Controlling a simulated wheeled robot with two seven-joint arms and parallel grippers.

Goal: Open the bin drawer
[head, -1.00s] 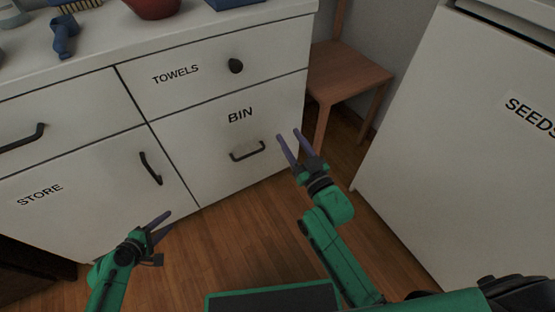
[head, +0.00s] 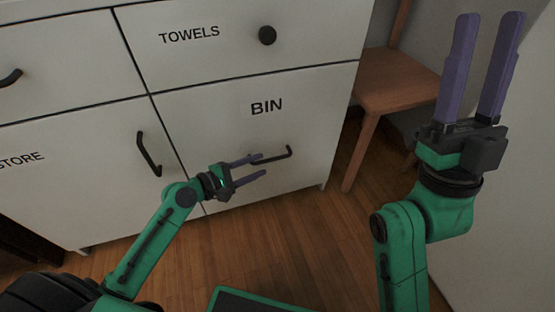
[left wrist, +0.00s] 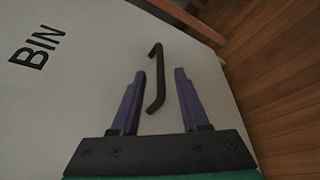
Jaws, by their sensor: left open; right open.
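The bin drawer (head: 220,125) is a white front labelled BIN, shut flush in the cabinet, with a black bar handle (head: 279,156) below its label. My left gripper (head: 264,166) is open at the left end of this handle. In the left wrist view the handle (left wrist: 156,78) runs lengthwise between the two purple fingers (left wrist: 156,100), with its far part beyond the tips. I cannot tell whether a finger touches it. My right gripper (head: 488,65) is open, empty and raised at the right, close to the head camera, away from the drawer.
The towels drawer (head: 300,38) with a round knob (head: 267,35) is above. The store door (head: 60,180) with a vertical handle (head: 148,154) is to the left. A wooden chair (head: 400,82) stands right of the cabinet. Wooden floor (head: 300,232) in front is clear.

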